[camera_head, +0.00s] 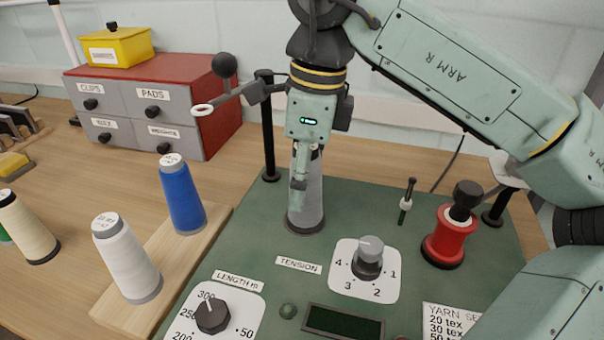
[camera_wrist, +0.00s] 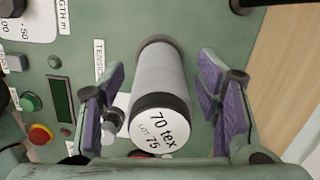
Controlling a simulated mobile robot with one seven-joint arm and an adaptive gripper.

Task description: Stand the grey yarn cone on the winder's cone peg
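The grey yarn cone (camera_head: 307,205) stands upright on the green winder panel (camera_head: 345,208), over a dark round base. The peg itself is hidden, so I cannot see how the cone is seated on it. In the wrist view the grey cone (camera_wrist: 160,72) shows its white top label, reading "70 tex LOT 75". My gripper (camera_head: 301,185) points down over the cone. In the wrist view my gripper (camera_wrist: 163,82) has a purple-padded finger on each side of the cone, with a visible gap at both sides; it is open.
A tension dial (camera_head: 368,258), a red spool (camera_head: 450,238) and a thin upright guide (camera_head: 406,203) stand right of the cone. A post with a ringed arm (camera_head: 268,130) rises behind left. Blue (camera_head: 182,197) and white (camera_head: 126,260) cones stand on a wooden board at left.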

